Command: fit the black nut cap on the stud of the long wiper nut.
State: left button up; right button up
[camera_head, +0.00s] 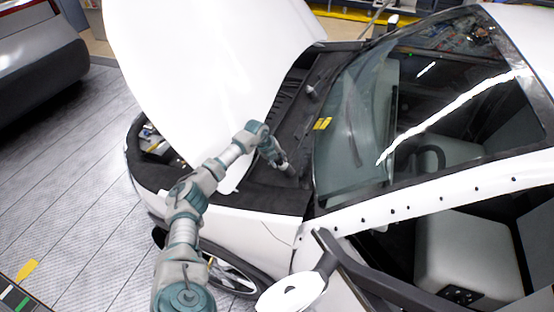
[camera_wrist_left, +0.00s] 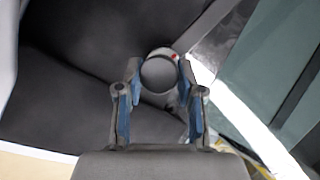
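My left gripper (camera_head: 290,171) reaches down to the black cowl at the base of the windshield in the head view. In the left wrist view its two fingers (camera_wrist_left: 158,72) stand on either side of a dark round disc, which looks like the black nut cap (camera_wrist_left: 158,74). The fingertips appear to be closed against its sides. Behind the cap is a grey rounded part (camera_wrist_left: 158,99) with a small red mark at its upper right. The stud is hidden behind the cap, so I cannot tell whether cap and stud touch. My right gripper is not in view.
The white fender (camera_head: 250,235) and side mirror (camera_head: 291,292) are nearer. Open floor (camera_head: 70,170) lies at left.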

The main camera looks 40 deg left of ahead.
pick_arm(q)
jog(key=o, duration=0.3)
jog(key=v, duration=1.1)
jog(key=shift+a+r, duration=0.15)
jog(key=shift+r, duration=0.25)
